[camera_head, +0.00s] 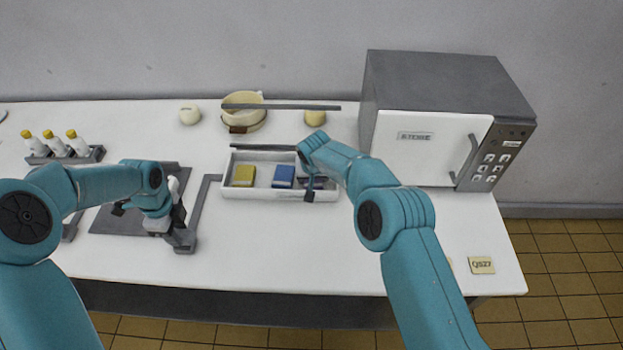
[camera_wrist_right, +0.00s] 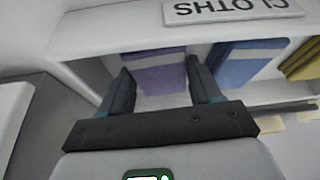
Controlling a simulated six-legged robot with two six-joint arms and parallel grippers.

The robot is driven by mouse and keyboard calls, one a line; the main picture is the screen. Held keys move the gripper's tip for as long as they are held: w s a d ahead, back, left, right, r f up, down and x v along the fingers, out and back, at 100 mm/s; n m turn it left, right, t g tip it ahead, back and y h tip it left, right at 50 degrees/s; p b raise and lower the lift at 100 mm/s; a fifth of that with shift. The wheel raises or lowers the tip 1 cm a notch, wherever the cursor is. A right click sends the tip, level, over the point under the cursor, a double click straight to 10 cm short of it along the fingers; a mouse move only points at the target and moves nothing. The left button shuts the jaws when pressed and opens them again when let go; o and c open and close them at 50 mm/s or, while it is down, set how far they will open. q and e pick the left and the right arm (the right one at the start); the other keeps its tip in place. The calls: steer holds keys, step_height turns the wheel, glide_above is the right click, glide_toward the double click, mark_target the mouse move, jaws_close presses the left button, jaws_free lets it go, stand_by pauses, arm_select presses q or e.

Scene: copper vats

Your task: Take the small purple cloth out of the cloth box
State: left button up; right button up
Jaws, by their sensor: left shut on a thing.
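The cloth box (camera_head: 232,193) is a low white tray in the middle of the table. It holds a yellow cloth (camera_head: 244,175), a blue cloth (camera_head: 284,176) and, at its right end, the small purple cloth. In the head view my right arm mostly covers the purple cloth. In the right wrist view the purple cloth (camera_wrist_right: 155,72) lies in the box beyond and between the fingers of my right gripper (camera_wrist_right: 163,92). That gripper is open and empty. My left gripper (camera_head: 176,222) is shut on a white and dark thing (camera_head: 174,185), mostly hidden by the arm.
A grey-white oven (camera_head: 430,150) stands close to the right of the box. A grey bar (camera_head: 280,107) and pale pots (camera_head: 245,120) are behind it. A rack of yellow-capped bottles (camera_head: 65,152) is at left. The table's front right is mostly clear.

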step_height(320, 180, up, 17)
stand_by(0.9)
steer(key=s+a+r, duration=0.1)
steer(key=s+r, duration=0.2)
steer(key=s, duration=1.3)
